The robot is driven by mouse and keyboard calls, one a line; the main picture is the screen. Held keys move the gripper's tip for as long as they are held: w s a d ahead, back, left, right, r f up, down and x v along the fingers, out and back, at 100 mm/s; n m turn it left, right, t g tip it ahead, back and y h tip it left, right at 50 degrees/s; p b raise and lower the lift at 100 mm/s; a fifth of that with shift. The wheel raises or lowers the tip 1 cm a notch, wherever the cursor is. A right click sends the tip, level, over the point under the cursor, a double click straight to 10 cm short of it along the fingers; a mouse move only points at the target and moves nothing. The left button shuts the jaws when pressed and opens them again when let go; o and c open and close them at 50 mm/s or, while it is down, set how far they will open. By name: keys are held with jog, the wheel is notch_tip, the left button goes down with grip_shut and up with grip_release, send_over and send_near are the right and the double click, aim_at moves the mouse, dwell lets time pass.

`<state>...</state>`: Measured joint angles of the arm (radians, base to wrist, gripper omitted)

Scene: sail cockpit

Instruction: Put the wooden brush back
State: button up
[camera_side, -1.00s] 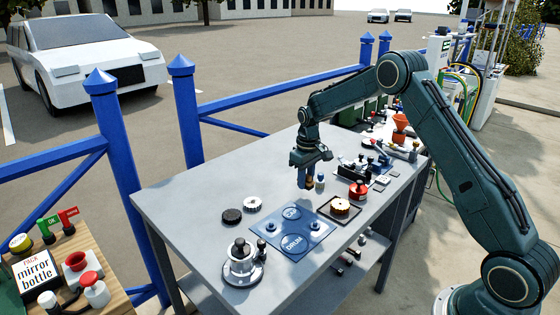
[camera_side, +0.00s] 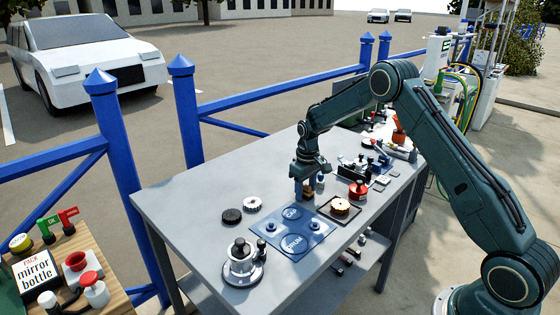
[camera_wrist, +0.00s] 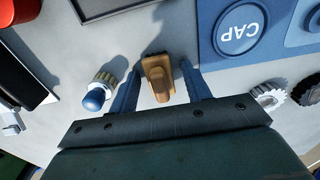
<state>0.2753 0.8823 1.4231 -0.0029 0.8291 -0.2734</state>
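The wooden brush (camera_wrist: 158,78) is tan with dark bristles; in the wrist view it lies between the two fingers of my gripper (camera_wrist: 161,88), with a gap on each side. My gripper is open and low over the grey table. In the side view my gripper (camera_side: 305,190) stands just behind the blue mat (camera_side: 308,226), and the brush (camera_side: 309,193) is mostly hidden by the fingers. Whether the brush touches the table is hard to tell.
A small blue-capped bottle (camera_wrist: 98,92) stands close outside the left finger. The blue CAP mat (camera_wrist: 275,22) is to the upper right. A dark-rimmed tray (camera_side: 357,213) with a brass part and a red pot (camera_side: 358,190) are nearby. The table's left rear (camera_side: 200,195) is clear.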

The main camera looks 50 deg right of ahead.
aim_at(306, 185)
jog(key=shift+r, duration=0.15)
notch_tip(306, 185, up, 11)
jog(key=shift+f, duration=0.15)
jog(key=shift+r, duration=0.65)
dwell(0.6)
jog(key=s+a+r+t, duration=0.1)
jog(key=s+a+r, duration=0.4)
jog(key=s+r, duration=0.3)
jog(key=s+a+r+t, duration=0.2)
jog(key=s+a+r, duration=0.3)
jog(key=s+r, duration=0.3)
jog(key=s+a+f+t, duration=0.1)
jog(key=s+a, duration=0.1)
jog(key=s, duration=0.7)
jog(key=s+a+f+t, duration=0.1)
jog(key=s+a, duration=0.2)
jog(key=s, duration=0.7)
jog(key=shift+s+t, duration=0.3)
